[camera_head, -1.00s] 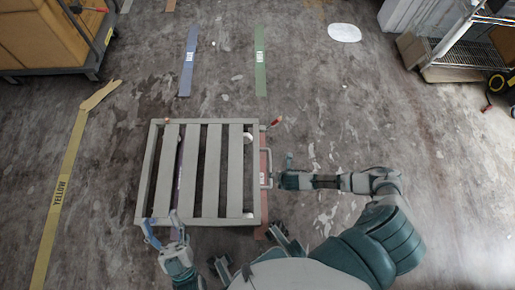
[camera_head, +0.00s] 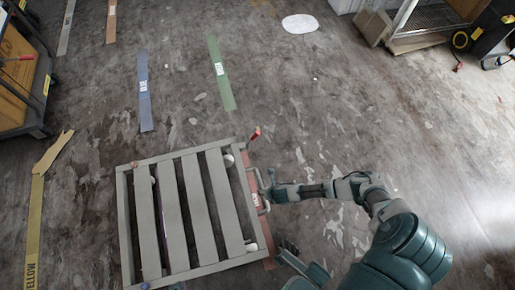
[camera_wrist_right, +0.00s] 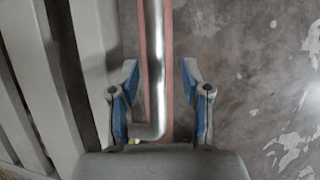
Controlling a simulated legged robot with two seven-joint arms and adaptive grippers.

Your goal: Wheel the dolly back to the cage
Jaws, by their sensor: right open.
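The dolly (camera_head: 165,215), a grey slatted platform with small white wheels, stands on the floor at lower middle left, turned slightly in the picture. A metal handle (camera_head: 262,200) is on its right side. My right gripper (camera_head: 270,188) is at this handle from the right. In the right wrist view the open fingers (camera_wrist_right: 160,75) lie either side of the bright handle bar (camera_wrist_right: 154,60), with gaps on both sides. A small bluish tip (camera_head: 146,286) at the bottom edge may be my left gripper; the rest is out of frame. I cannot tell which object is the cage.
A dark cart with a cardboard load (camera_head: 20,85) stands at upper left. A wire-shelf rack (camera_head: 425,20) is at upper right. Yellow (camera_head: 35,215), blue (camera_head: 145,90) and green (camera_head: 221,72) tape strips mark the floor. Floor right of the dolly and beyond it is open.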

